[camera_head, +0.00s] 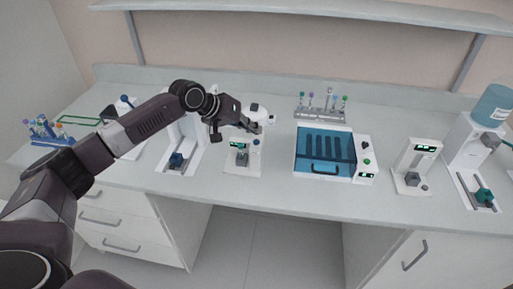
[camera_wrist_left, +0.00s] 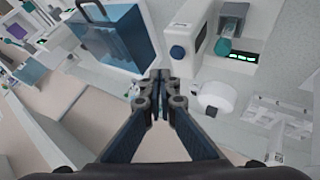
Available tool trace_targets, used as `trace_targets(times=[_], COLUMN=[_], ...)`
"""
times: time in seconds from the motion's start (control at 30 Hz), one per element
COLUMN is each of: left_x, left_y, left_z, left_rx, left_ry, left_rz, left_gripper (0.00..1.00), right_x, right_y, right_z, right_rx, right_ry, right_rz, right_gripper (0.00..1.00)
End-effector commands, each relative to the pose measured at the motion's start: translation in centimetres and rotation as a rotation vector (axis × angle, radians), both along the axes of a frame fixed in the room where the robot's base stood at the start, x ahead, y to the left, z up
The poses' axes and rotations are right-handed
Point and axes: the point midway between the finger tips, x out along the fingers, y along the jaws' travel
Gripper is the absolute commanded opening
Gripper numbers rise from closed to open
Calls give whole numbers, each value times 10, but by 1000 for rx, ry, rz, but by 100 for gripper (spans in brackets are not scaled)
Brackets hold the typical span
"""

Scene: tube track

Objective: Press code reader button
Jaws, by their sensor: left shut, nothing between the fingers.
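A small white device (camera_head: 242,162) with a green display stands left of the middle of the bench and looks like the code reader. A round blue button (camera_head: 256,142) is at its upper right. In the left wrist view the device (camera_wrist_left: 200,28) is at the top, with the blue button (camera_wrist_left: 178,52) on its near face and a teal-capped tube (camera_wrist_left: 223,46) beside it. My left gripper (camera_head: 262,127) is shut and empty, behind and above the button in the head view. Its closed fingertips (camera_wrist_left: 160,75) appear just below the button in the wrist view, apart from it. My right gripper is out of view.
A blue-lidded box (camera_head: 325,168) stands to the right. A tube rack (camera_head: 320,115) is behind it. A round white device (camera_head: 258,111) is close behind my gripper. Another white device with a display (camera_head: 412,165) stands farther right. The bench front is clear.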

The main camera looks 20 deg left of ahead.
Motion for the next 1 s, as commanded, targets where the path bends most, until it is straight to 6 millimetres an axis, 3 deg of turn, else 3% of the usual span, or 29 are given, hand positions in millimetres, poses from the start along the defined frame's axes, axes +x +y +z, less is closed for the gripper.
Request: trace_targets(times=[0.2, 1.0], left_x=[1, 0], left_y=[0, 0], left_z=[-13, -13], left_rx=[-1, -1], left_ry=[-2, -2], left_rz=[1, 1], left_gripper=[0, 0], right_x=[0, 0], right_y=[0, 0], right_z=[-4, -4], right_rx=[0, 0], right_ry=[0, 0], right_rz=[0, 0], right_gripper=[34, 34])
